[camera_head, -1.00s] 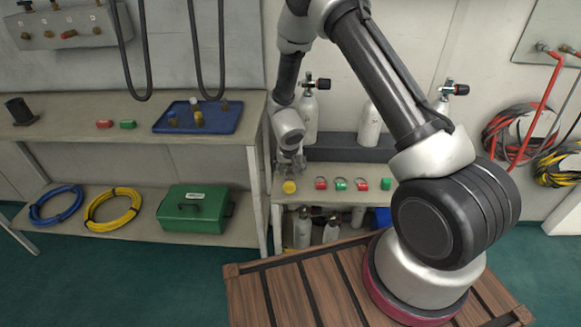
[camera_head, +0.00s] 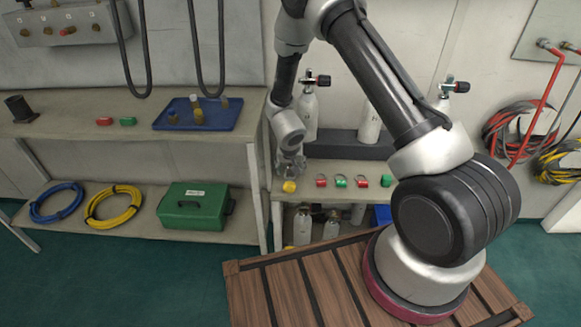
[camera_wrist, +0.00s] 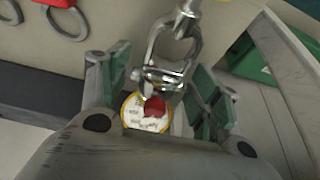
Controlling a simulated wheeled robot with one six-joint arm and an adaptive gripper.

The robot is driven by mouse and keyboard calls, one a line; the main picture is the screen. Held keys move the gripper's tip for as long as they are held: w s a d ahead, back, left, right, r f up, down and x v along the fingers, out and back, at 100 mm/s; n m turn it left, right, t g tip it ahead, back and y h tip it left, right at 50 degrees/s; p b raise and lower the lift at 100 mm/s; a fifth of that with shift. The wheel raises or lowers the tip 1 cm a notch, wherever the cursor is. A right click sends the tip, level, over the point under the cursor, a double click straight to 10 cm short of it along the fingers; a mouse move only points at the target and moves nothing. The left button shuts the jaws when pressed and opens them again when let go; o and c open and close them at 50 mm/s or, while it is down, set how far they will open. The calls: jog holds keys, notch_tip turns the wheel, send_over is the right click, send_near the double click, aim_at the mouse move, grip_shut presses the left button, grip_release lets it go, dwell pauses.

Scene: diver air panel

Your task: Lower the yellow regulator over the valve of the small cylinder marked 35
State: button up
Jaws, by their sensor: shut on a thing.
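My gripper (camera_wrist: 158,90) is shut on the yellow regulator, whose metal yoke (camera_wrist: 172,50) and yellow-rimmed round face (camera_wrist: 146,112) show between the green-padded fingers in the wrist view. A red piece covers part of the face. In the head view my gripper (camera_head: 290,168) is at the left end of the bench's front edge, with the yellow part (camera_head: 289,186) just below it. Small pale cylinders (camera_head: 302,227) with dark valve knobs stand on the shelf under the bench, below and right of my gripper. I cannot read the number 35 on any cylinder.
Red (camera_head: 321,182) and green (camera_head: 341,182) ringed pieces line the bench's front edge close right of my gripper. Larger cylinders (camera_head: 370,122) stand behind. The left workbench (camera_head: 70,140) with a blue tray (camera_head: 228,120) is close on the left.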

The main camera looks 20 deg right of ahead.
jog(key=shift+f, duration=0.4)
dwell(0.3)
jog(key=o, duration=1.6)
jog(key=shift+r, duration=0.1)
jog(key=v, duration=1.1)
jog(key=shift+s+r, duration=0.15)
jog(key=shift+r, duration=0.2)
